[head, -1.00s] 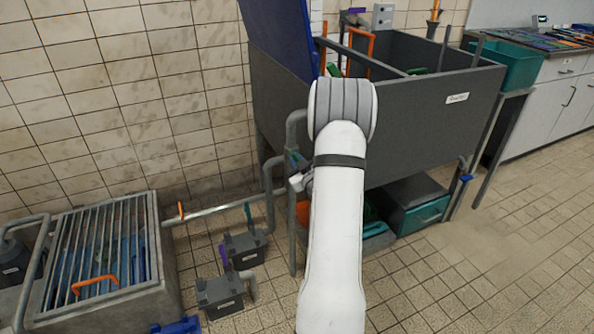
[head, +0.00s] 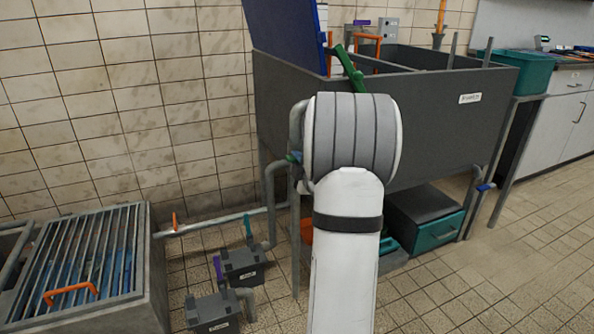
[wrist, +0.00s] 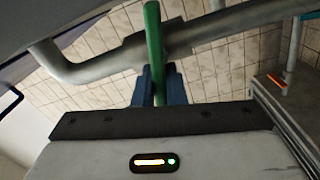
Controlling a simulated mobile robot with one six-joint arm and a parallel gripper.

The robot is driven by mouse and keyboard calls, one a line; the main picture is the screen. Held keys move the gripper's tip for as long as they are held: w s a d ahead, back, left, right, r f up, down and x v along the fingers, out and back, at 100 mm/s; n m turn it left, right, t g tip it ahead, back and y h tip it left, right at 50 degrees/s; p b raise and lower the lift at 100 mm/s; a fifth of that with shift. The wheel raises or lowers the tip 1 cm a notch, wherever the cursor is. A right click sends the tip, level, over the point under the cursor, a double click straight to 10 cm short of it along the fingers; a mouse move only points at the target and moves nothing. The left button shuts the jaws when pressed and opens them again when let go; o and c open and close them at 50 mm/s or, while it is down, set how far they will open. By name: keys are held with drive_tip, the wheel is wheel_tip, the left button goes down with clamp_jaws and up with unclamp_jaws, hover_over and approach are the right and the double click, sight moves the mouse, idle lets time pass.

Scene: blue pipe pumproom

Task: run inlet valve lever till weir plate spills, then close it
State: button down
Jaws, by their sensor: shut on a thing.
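In the wrist view, a green lever (wrist: 154,30) stands across a grey pipe (wrist: 205,32). My gripper (wrist: 158,78) has its two blue fingers close on either side of the lever and is shut on it. In the head view, my arm hides most of the gripper. A small green and blue bit (head: 293,157) shows at the arm's left edge, beside the pipe bend. The grey tank (head: 440,110) stands behind my arm. I cannot make out a weir plate or any water spilling.
A grated pit (head: 90,255) with an orange handle lies at lower left. Two grey boxes (head: 243,265) with pipe stubs stand on the floor. A green bar (head: 350,68) leans over the tank rim. A teal-fronted box (head: 433,228) is under the tank. Tiled floor at right is clear.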

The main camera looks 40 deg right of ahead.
drive_tip(key=shift+s+d+f+n, duration=0.1)
drive_tip(key=shift+f+n, duration=0.15)
drive_tip(key=shift+n, duration=0.45)
drive_tip(key=shift+d+f+n, duration=0.1)
drive_tip(key=shift+f+n, duration=0.1)
drive_tip(key=shift+n, duration=0.5)
drive_tip(key=c, duration=1.6)
unclamp_jaws()
drive_tip(key=shift+d, duration=0.1)
drive_tip(key=shift+o, duration=0.6)
drive_tip(key=shift+r, duration=0.1)
drive_tip(key=p+v, duration=0.1)
drive_tip(key=v, duration=0.6)
drive_tip(key=shift+s+a+p, duration=0.25)
drive_tip(key=shift+s+p, duration=0.05)
drive_tip(key=shift+s, duration=0.05)
